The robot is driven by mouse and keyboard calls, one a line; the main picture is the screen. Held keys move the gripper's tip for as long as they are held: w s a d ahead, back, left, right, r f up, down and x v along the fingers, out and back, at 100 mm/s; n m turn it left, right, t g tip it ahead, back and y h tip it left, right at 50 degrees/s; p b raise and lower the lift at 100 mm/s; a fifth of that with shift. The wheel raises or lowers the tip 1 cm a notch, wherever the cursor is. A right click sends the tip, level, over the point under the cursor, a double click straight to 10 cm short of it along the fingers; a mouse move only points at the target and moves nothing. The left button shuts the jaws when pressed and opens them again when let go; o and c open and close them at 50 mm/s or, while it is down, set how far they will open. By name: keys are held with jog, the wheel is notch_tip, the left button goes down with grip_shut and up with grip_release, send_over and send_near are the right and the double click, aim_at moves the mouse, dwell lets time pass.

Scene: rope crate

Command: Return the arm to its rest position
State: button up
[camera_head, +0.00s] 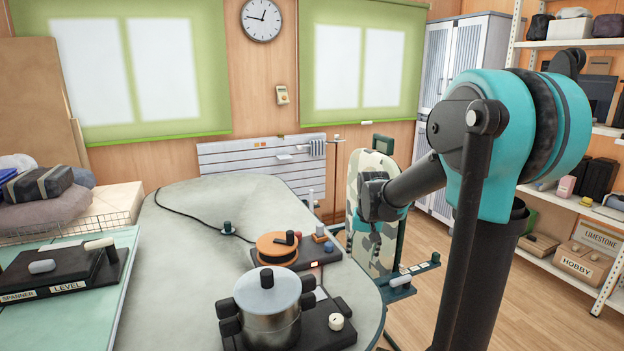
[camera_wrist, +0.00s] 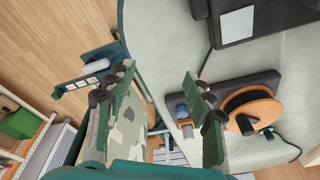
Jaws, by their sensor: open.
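My gripper (camera_wrist: 160,72) shows in the wrist view. Its two green fingers are well apart, and nothing is held between them. The pale table edge passes beyond the fingers, with floor to the left. In the head view my arm stands at the right, bent at a large teal joint, with its forearm reaching left and down beside the table (camera_head: 190,230). The fingers are not clear in the head view.
A steel pot (camera_head: 270,302) stands on a black base near the table's front right edge. An orange reel (camera_head: 280,246) is behind it. A camouflage-patterned panel (camera_head: 366,247) stands near my forearm. A teal bar (camera_head: 400,284) juts beside the table. Shelves (camera_head: 568,200) stand right.

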jog(key=s+d+f+t, duration=0.1)
jog(key=s+f, duration=0.3)
jog(key=s, duration=0.7)
jog(key=s+d+f+n, duration=0.1)
jog(key=s+f, duration=0.3)
jog(key=s, duration=0.7)
jog(key=shift+d+f+n+t, duration=0.3)
jog(key=shift+d+f+t, duration=0.1)
jog(key=shift+d, duration=0.4)
